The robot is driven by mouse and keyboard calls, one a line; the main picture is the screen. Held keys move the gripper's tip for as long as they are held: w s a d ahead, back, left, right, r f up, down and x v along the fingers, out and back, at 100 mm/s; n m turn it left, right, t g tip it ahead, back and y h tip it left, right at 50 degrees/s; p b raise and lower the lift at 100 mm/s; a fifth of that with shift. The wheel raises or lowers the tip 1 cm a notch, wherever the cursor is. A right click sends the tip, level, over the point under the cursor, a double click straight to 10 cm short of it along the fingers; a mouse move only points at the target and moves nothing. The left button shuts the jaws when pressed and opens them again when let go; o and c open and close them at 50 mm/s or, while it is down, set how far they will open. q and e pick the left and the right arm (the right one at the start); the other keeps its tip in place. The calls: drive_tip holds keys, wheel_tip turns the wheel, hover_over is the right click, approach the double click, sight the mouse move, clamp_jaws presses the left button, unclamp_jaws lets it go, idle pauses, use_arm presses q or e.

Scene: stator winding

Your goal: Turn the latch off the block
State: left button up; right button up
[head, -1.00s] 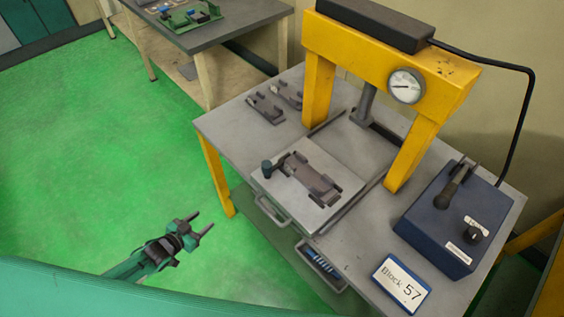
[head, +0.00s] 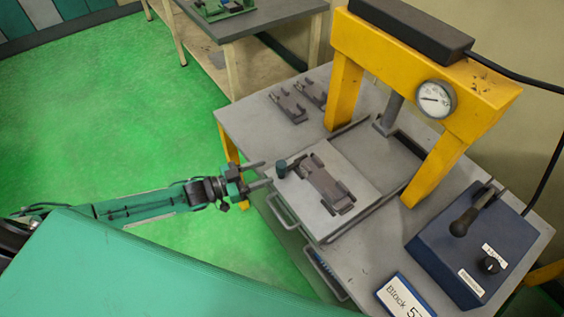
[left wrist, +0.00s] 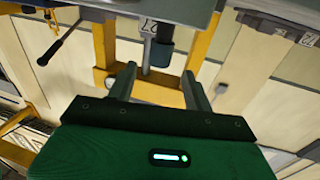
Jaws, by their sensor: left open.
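The latch, with a dark blue-grey knob (head: 281,169) on a short arm, sits at the left end of the brown-grey block (head: 327,183). The block lies on a pale plate (head: 352,165) on the press table. My left gripper (head: 265,174) is open and empty, just left of the knob at the table's edge, with its fingers pointing toward it. In the left wrist view the knob (left wrist: 160,53) shows beyond and between the open fingers (left wrist: 160,78), apart from them. My right gripper is not in view.
A yellow press frame (head: 345,88) with a gauge (head: 435,99) stands behind the plate. A blue control box (head: 463,240) with a lever is at the right. Two more fixtures (head: 290,106) lie at the back left. A drawer handle (head: 283,212) juts from the front edge.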

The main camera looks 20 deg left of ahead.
sight(282, 164)
use_arm(q)
drive_tip(key=p+x, duration=0.1)
drive_tip(key=x, duration=0.6)
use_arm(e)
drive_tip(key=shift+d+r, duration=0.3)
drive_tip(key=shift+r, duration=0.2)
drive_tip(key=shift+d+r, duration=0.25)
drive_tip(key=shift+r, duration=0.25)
use_arm(q)
drive_tip(key=shift+s, duration=0.1)
clamp_jaws()
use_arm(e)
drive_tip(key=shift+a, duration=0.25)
